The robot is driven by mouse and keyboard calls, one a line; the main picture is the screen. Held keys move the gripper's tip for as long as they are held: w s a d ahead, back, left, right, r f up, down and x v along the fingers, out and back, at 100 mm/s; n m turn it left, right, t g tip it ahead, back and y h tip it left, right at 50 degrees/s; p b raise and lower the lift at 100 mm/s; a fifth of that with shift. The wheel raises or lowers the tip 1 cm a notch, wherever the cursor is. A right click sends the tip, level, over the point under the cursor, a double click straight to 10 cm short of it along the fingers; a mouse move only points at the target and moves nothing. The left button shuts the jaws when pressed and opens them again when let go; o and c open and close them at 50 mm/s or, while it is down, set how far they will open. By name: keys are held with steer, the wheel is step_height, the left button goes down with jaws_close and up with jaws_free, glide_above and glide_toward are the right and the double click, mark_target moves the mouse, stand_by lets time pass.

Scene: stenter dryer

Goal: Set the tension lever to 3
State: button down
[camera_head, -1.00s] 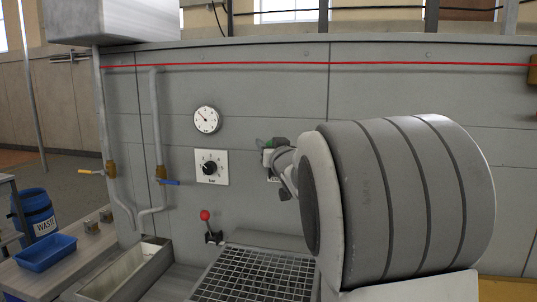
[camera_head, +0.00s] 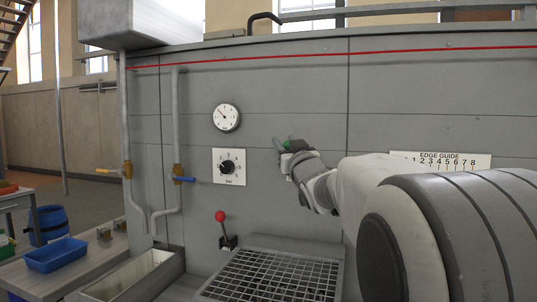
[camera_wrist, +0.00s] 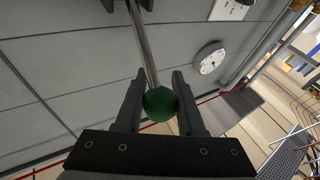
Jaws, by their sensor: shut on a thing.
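The lever with a green ball knob (camera_wrist: 160,103) shows in the wrist view, with a thin metal rod (camera_wrist: 144,45) running up and away to a dark mount at the top edge. My gripper (camera_wrist: 159,82) is shut on the ball, one finger on each side. In the head view my gripper (camera_head: 290,147) is at the grey panel, right of the black selector knob, and a bit of green (camera_head: 289,143) shows at it. The lever's scale and setting cannot be read in either view.
A round gauge (camera_head: 226,117) and a selector knob plate (camera_head: 229,167) are left of my gripper. A red-knobbed lever (camera_head: 220,217) stands below, beside a metal grate (camera_head: 270,275). Valve pipes (camera_head: 177,130) run at the left. An EDGE GUIDE scale (camera_head: 445,160) is at the right.

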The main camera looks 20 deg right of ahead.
stand_by(0.4)
steer(key=c, duration=0.5)
jaws_free()
steer(key=shift+s, duration=0.1)
steer(key=b+v, duration=0.1)
steer(key=v, duration=1.6)
steer(key=shift+s+f, duration=0.15)
